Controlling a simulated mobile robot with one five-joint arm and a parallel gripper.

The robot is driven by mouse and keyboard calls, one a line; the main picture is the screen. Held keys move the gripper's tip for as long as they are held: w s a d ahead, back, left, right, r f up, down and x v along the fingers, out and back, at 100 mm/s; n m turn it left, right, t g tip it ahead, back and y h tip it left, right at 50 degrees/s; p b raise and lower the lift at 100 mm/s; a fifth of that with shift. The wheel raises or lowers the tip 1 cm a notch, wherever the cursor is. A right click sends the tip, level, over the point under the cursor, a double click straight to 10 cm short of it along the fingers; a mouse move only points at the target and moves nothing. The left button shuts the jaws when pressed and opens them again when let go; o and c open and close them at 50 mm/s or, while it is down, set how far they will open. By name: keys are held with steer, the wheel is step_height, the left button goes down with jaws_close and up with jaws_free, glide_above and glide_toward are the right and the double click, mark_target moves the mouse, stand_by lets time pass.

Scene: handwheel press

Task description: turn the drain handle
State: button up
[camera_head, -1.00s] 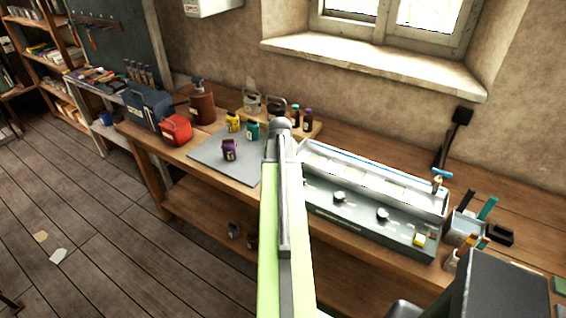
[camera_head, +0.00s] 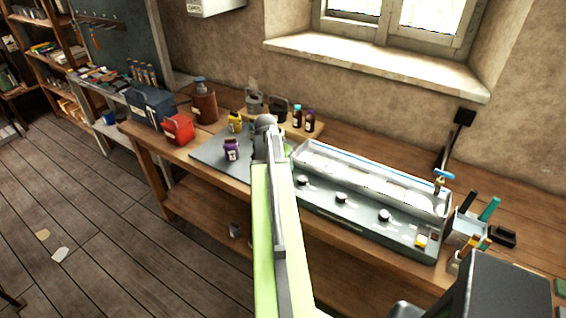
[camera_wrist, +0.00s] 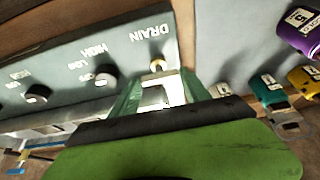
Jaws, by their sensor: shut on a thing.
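The drain handle (camera_wrist: 157,66) shows in the wrist view as a small brass-coloured fitting under the upside-down word DRAIN on the grey panel. My gripper (camera_wrist: 160,88) is shut on it, with its green fingers on either side. A pale, bright piece lies between the fingers, and I cannot tell its exact shape. In the head view the drain handle is hidden behind my green arm, at the left end of the grey control unit (camera_head: 362,218).
Dark knobs (camera_wrist: 103,76) sit beside the drain fitting on the panel. A long pale tray (camera_head: 370,180) runs behind it. A purple bottle (camera_head: 232,149) stands on the grey mat (camera_head: 205,158). A cup of tools (camera_head: 467,224) stands at the right.

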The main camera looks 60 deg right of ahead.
stand_by(0.3)
steer(key=o, duration=1.4)
steer(key=p+v, duration=1.6)
steer(key=v, duration=0.1)
steer(key=shift+r, duration=0.25)
